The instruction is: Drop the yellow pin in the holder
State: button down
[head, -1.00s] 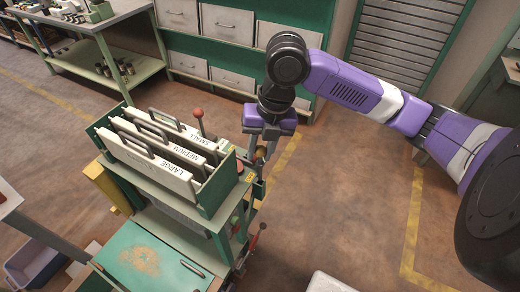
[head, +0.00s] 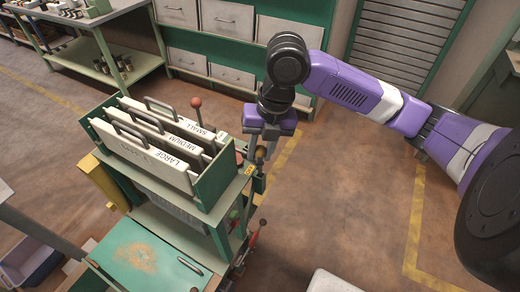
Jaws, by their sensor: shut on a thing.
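My gripper (head: 262,150) points down beside the right end of the hopper stand (head: 212,200). It is shut on a small yellowish thing (head: 261,153), which looks like the yellow pin. The pin is mostly hidden by the fingers, and its lower end is hard to make out. The small, dark fittings on the stand's right side lie close under the fingers. I cannot tell which of them is the holder, or whether the pin touches it.
The stand carries upright panels marked LARGE, MEDIUM and SMALL (head: 165,140). A red-knobbed lever (head: 196,103) rises behind them. Green (head: 233,214) and red (head: 262,222) knobs stick out at the lower right. A green workbench (head: 110,55) stands behind.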

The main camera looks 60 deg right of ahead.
aim_at(260, 163)
jog(key=shift+f+b, duration=2.05)
jog(key=shift+f, duration=0.2)
jog(key=c, duration=1)
grip_release()
jog(key=shift+c, duration=0.2)
jog(key=shift+s+d+r+p, duration=0.1)
jog(key=shift+s+d+r, duration=0.1)
jog(key=shift+r, duration=1.1)
jog(key=shift+s+d+r+p, duration=0.1)
jog(key=shift+s+r, duration=0.1)
jog(key=shift+r, duration=1.05)
jog(key=shift+s+d+r+p, duration=0.1)
jog(key=shift+s+d+r, duration=0.1)
jog(key=shift+r, duration=1.1)
notch_tip(260, 163, up, 9)
jog(key=s+p, duration=0.1)
jog(key=p, duration=0.5)
jog(key=shift+s+d, duration=0.2)
jog(key=shift+d, duration=0.2)
jog(key=shift+f, duration=0.1)
